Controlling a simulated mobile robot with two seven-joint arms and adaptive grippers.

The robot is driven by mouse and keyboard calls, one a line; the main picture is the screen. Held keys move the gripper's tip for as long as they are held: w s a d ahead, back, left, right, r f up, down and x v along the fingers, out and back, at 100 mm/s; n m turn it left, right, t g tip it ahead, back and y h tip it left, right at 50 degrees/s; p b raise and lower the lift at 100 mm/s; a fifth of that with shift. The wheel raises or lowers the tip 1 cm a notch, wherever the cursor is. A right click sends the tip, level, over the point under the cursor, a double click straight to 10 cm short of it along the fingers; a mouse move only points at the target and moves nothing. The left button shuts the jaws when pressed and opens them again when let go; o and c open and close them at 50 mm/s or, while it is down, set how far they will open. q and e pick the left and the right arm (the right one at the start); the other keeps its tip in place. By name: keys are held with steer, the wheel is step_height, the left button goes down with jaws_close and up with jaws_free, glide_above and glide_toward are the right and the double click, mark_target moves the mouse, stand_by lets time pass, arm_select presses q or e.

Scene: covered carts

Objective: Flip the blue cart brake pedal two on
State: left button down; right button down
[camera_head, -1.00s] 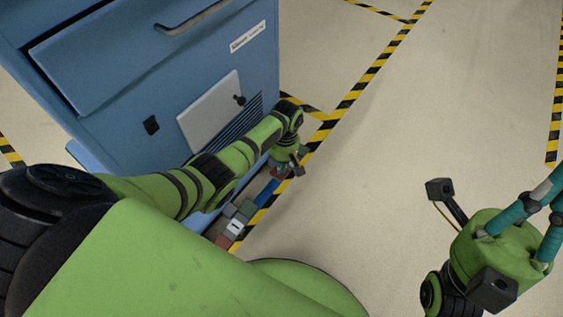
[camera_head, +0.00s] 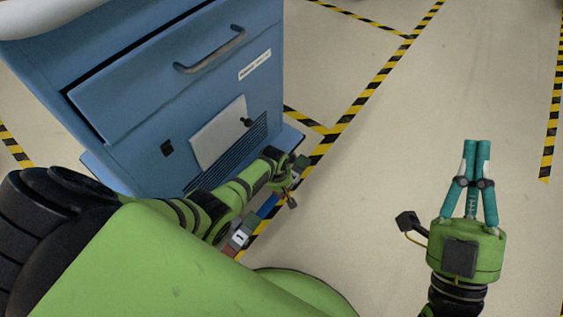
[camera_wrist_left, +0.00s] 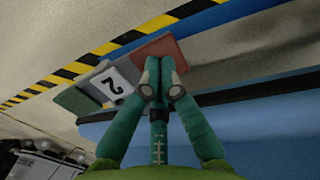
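The blue cart (camera_head: 190,100) stands at the left in the head view. In the left wrist view, a brake pedal has a white face with a black "2" (camera_wrist_left: 113,84), between a red section (camera_wrist_left: 165,50) and a grey-green section (camera_wrist_left: 78,100). My left gripper (camera_wrist_left: 159,82) has its fingertips together at the red section's near edge; I cannot tell whether they touch it. In the head view my left arm reaches low along the cart and its fingers are hidden. My right gripper (camera_head: 475,148) is shut and empty over open floor, away from the cart.
The cart's grey handle (camera_head: 210,52) is above. Yellow-black tape (camera_head: 370,85) marks the floor. The floor right of the cart is clear.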

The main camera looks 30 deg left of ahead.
steer(key=shift+w+f, duration=0.15)
steer(key=shift+f, duration=0.05)
stand_by(0.4)
